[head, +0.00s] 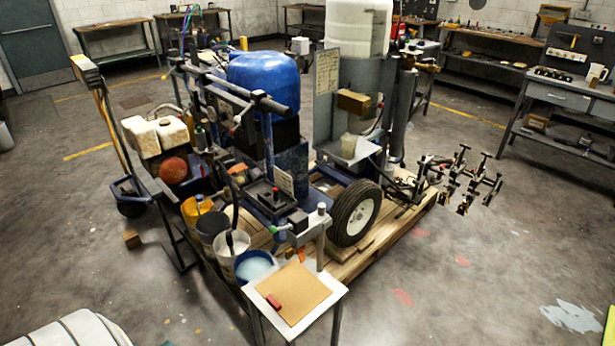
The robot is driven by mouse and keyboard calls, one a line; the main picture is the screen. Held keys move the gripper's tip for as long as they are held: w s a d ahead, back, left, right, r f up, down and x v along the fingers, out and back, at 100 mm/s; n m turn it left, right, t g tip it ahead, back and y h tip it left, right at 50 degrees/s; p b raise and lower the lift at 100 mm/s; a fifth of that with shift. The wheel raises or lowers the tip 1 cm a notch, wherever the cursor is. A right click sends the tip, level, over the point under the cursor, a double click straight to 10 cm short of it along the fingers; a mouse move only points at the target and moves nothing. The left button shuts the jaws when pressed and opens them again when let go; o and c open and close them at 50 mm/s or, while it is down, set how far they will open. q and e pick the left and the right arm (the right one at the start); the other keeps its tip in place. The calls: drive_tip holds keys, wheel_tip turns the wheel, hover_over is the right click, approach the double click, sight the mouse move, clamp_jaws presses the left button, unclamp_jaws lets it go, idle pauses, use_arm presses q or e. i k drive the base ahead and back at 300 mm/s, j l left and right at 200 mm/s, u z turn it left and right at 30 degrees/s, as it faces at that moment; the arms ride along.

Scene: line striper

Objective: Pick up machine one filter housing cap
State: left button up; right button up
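The line striper machine stands on a wooden pallet (385,243) in the middle of the head view. It has a blue tank or cover (264,80), a black wheel (355,214) and a handlebar. I cannot clearly pick out a filter housing cap. A small red object (273,302) lies on a brown board on the small front table (318,318). Neither of my grippers shows.
Several buckets, including a blue one (254,266), stand at the pallet's near left. Black bracket-like parts (462,183) jut out at the right. A hand truck (131,200) stands at left. Workbenches (565,98) line the walls. Floor at right is mostly clear.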

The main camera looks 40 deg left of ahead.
sight(255, 175)
drive_tip(key=j+z, duration=0.35)
drive_tip(key=j, duration=0.45)
drive_tip(key=k+j+z, duration=0.1)
drive_tip(key=j+z, duration=0.2)
drive_tip(key=j, duration=0.55)
